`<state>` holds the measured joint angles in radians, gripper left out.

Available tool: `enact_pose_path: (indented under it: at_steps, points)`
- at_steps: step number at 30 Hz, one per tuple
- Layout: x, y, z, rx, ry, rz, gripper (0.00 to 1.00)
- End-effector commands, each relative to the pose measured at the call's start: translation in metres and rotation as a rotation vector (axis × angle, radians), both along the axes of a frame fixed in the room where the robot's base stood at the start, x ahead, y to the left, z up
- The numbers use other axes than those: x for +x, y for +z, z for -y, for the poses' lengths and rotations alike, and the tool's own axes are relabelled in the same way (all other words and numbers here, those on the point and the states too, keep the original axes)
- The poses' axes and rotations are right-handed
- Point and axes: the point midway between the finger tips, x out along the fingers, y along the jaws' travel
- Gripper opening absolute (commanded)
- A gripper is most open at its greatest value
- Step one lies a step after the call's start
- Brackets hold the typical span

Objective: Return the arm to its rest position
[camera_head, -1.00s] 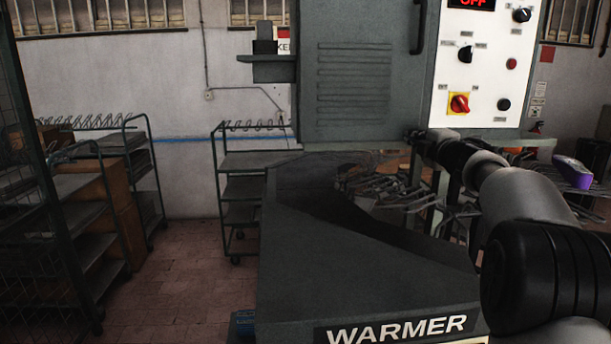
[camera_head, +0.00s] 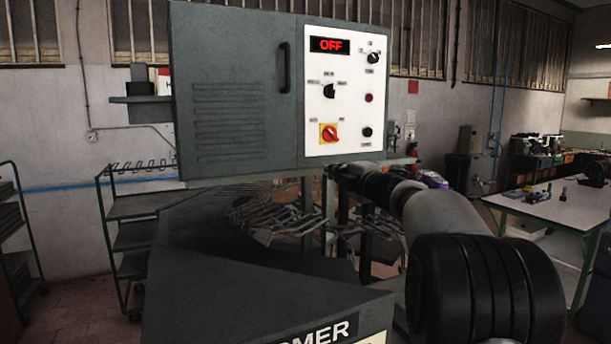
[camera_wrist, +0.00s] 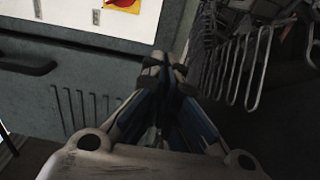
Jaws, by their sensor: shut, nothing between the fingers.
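My arm reaches from the lower right of the head view toward the control cabinet (camera_head: 235,115). My gripper (camera_wrist: 163,72) is shut and empty in the wrist view, its fingertips together. In that view it is in front of the cabinet's grey vented front, below the panel. In the head view the arm's far end is just under the white control panel (camera_head: 345,95), and the fingers are hard to make out. The panel shows a red OFF display (camera_head: 329,45), black knobs and a red-and-yellow switch (camera_head: 329,133).
The grey warmer (camera_head: 240,285) stands below the cabinet. Metal hooks (camera_head: 285,215) sit behind it, and also show close to the right of my gripper in the wrist view (camera_wrist: 245,60). A rack (camera_head: 130,235) stands left, a white worktable (camera_head: 565,205) right.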

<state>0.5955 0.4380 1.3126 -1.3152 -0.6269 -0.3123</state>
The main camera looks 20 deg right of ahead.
Motion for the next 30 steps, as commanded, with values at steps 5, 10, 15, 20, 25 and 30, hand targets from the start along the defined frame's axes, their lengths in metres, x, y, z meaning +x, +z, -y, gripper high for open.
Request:
enact_pose_path:
  at_steps: [5,10,15,20,25,30]
  points:
    - [-0.001,0.0,0.0,0.003,0.001,-0.001,0.0]
    - [-0.014,0.021,-0.018,0.101,-0.069,0.018,0.0]
    - [-0.066,0.034,-0.057,0.399,-0.256,0.003,0.0]
    - [-0.146,-0.008,-0.104,0.734,-0.438,-0.109,0.0]
    - [-0.239,-0.083,-0.16,1.027,-0.593,-0.301,0.0]
    - [-0.325,-0.156,-0.215,1.229,-0.706,-0.519,0.0]
